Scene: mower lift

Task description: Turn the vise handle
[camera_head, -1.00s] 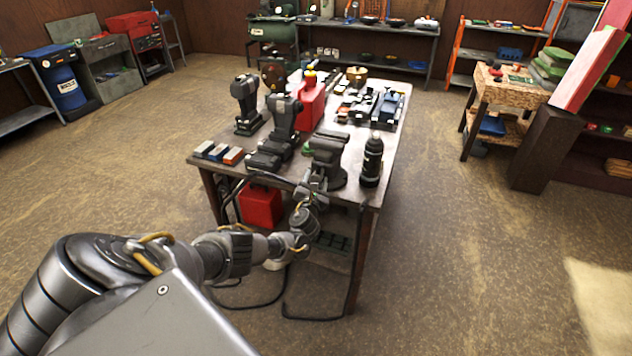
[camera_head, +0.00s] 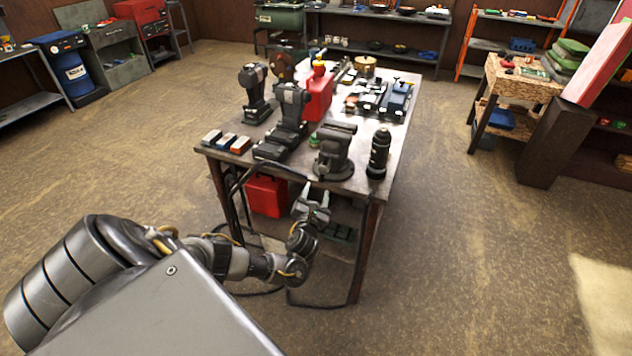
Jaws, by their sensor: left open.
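The dark grey vise (camera_head: 334,152) stands at the near edge of the workbench (camera_head: 215,165), in the head view. Its handle is too small and dark to make out clearly. My left gripper (camera_head: 312,198) is open and empty. It is just below and in front of the vise in the picture, apart from it, near the bench's front edge. My right gripper is not in view.
A black bottle (camera_head: 379,153) stands right of the vise, and a black power tool (camera_head: 287,120) to its left. A red can (camera_head: 318,97) stands behind. A black cable (camera_head: 298,176) runs along the bench front. Floor is open on the right.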

